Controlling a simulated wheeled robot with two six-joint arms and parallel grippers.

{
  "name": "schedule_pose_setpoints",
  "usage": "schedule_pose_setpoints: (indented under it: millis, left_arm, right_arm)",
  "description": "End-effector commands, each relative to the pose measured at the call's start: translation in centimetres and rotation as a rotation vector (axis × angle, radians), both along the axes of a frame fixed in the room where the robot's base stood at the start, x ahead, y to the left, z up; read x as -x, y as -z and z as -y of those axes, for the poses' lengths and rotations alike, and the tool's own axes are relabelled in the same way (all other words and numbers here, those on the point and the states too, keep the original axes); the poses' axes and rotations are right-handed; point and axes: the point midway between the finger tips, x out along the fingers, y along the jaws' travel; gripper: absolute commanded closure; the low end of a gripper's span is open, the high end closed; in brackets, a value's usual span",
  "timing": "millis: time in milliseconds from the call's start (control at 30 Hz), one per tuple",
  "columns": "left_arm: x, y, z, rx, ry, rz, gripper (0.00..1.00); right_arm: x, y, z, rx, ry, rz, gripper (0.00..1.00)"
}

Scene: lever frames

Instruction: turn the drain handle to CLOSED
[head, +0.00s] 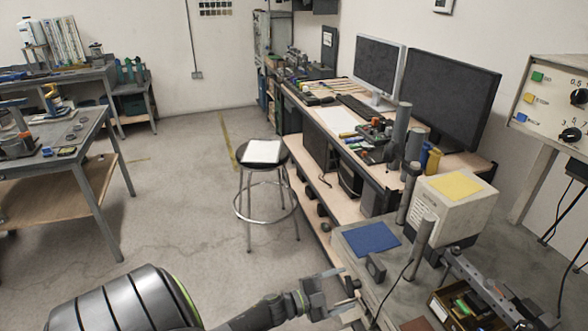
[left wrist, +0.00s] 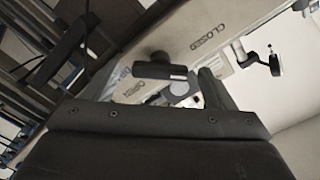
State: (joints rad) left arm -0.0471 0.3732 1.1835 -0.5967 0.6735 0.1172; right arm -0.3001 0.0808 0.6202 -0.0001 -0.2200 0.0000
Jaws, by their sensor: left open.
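A black handle (left wrist: 160,68) shows in the left wrist view on a pale panel (left wrist: 190,55). The panel has the words CLOSED, above right of the handle, and OPEN, below left of it. I cannot tell which word the handle points to. My left gripper (head: 335,290) is open at the bottom of the head view, beside the front left edge of the grey bench. In the left wrist view its dark body fills the bottom and a finger stands just right of the handle; contact is unclear. I cannot make out the handle in the head view. My right gripper is not in view.
The grey bench (head: 352,240) holds a blue mat (head: 370,238), a pale box (head: 452,205) with a yellow top and a brown tray (head: 455,308). A second dark lever (left wrist: 268,62) shows right of the handle. A stool (head: 262,168) stands on open floor.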

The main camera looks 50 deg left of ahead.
Motion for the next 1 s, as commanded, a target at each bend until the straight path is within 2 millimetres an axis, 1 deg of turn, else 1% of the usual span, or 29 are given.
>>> schedule_pose_setpoints:
  millis: [33, 100, 400, 600, 700, 800, 1000]
  left_arm:
    - [1.1, 0.3, -0.4, -0.003, 0.000, -0.003, 0.22]
    - [2.5, 0.4, -1.1, -0.003, 0.000, -0.004, 0.22]
    - [8.8, 0.4, -3.6, -0.002, 0.001, -0.004, 0.22]
    - [12.2, 0.3, -5.1, -0.001, 0.001, -0.004, 0.22]
    - [13.3, 0.2, -5.5, 0.000, 0.001, -0.003, 0.22]
    - [13.9, 0.1, -5.8, 0.001, 0.001, -0.001, 0.22]
    - [14.2, 0.0, -5.9, 0.002, 0.000, -0.001, 0.22]
  right_arm:
    - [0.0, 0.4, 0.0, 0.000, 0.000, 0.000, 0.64]
    - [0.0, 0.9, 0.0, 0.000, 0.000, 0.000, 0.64]
    - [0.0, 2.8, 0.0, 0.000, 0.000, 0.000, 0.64]
    - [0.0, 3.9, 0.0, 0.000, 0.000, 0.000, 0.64]
    - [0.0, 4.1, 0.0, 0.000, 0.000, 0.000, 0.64]
    - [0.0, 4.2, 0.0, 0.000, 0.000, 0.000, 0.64]
    - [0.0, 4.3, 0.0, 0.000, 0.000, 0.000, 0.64]
